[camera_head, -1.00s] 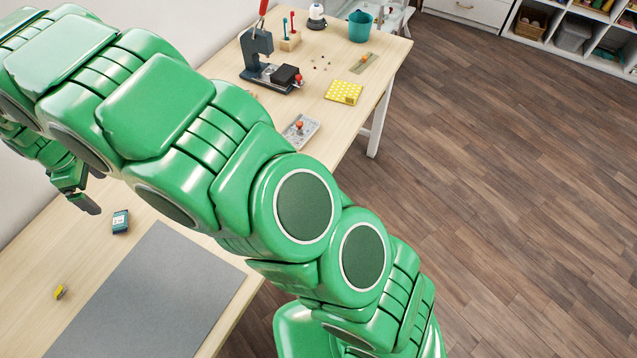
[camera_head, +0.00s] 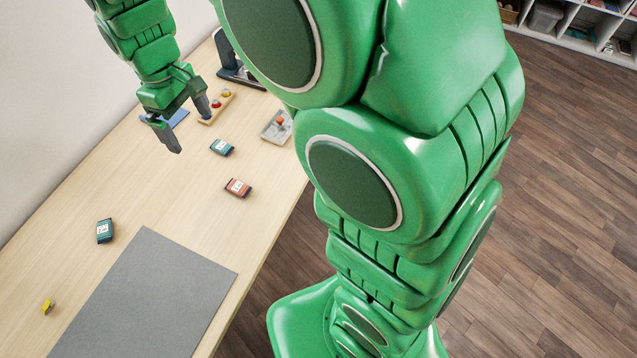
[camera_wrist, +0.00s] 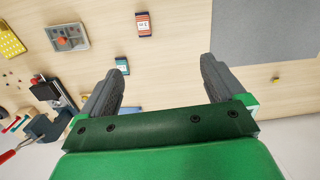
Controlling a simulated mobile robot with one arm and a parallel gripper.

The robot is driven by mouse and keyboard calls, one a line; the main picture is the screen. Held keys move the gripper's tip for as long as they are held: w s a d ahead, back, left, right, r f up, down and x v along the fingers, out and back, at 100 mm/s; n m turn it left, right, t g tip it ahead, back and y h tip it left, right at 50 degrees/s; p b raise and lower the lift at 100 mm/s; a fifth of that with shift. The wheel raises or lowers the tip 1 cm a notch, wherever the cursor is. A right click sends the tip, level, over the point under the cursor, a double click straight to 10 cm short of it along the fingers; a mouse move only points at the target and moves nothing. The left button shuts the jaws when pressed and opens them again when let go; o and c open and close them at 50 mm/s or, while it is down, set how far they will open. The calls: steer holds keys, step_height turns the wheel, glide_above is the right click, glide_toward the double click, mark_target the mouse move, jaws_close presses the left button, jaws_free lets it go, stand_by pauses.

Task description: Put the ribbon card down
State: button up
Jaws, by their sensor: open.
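Several small labelled cards lie flat on the wooden table; I cannot tell which one is the ribbon card. A teal card (camera_head: 104,230) lies near the grey mat's far corner. A second teal card (camera_head: 221,147) and an orange-red card (camera_head: 238,187) lie further along; in the wrist view these are the teal one (camera_wrist: 122,66) and the orange-red one (camera_wrist: 143,24). My gripper (camera_head: 190,125) is open above the table, left of the second teal card. In the wrist view only bare wood shows between its fingers (camera_wrist: 160,70).
The grey mat (camera_head: 150,300) covers the near table. A small yellow item (camera_head: 47,306) lies left of it. A flat blue item (camera_head: 178,118) lies behind my gripper. A grey tray (camera_head: 276,127) and dark press (camera_wrist: 52,95) stand further along. Bare wood lies between the cards.

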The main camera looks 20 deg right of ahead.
steer(key=s+d+r+m, duration=0.2)
steer(key=s+d+m, duration=0.1)
steer(key=s+d, duration=0.35)
steer(key=s+d+r+m, duration=0.2)
steer(key=s+d, duration=0.3)
steer(key=d, duration=0.3)
steer(key=s+d+f+m+g, duration=0.1)
steer(key=s+d+m, duration=0.3)
steer(key=s, duration=1)
steer(key=d, duration=0.3)
steer(key=shift+f+m, duration=0.2)
steer(key=shift+m, duration=0.1)
steer(key=shift+o, duration=0.4)
steer(key=w+a+f+m+t, duration=0.1)
steer(key=w+a+f+m, duration=0.15)
steer(key=w+a, duration=0.5)
steer(key=w+a+f+m, duration=0.2)
steer(key=w+a+m, duration=0.2)
steer(key=w, duration=0.7)
steer(key=w+a+f+m+t, duration=0.1)
steer(key=w+a+f+m, duration=0.15)
steer(key=w+a, duration=0.5)
step_height(320, 180, down, 10)
steer(key=w+d, duration=0.1)
steer(key=shift+w+d+r, duration=0.25)
steer(key=shift+w, duration=0.15)
steer(key=shift+r, duration=0.1)
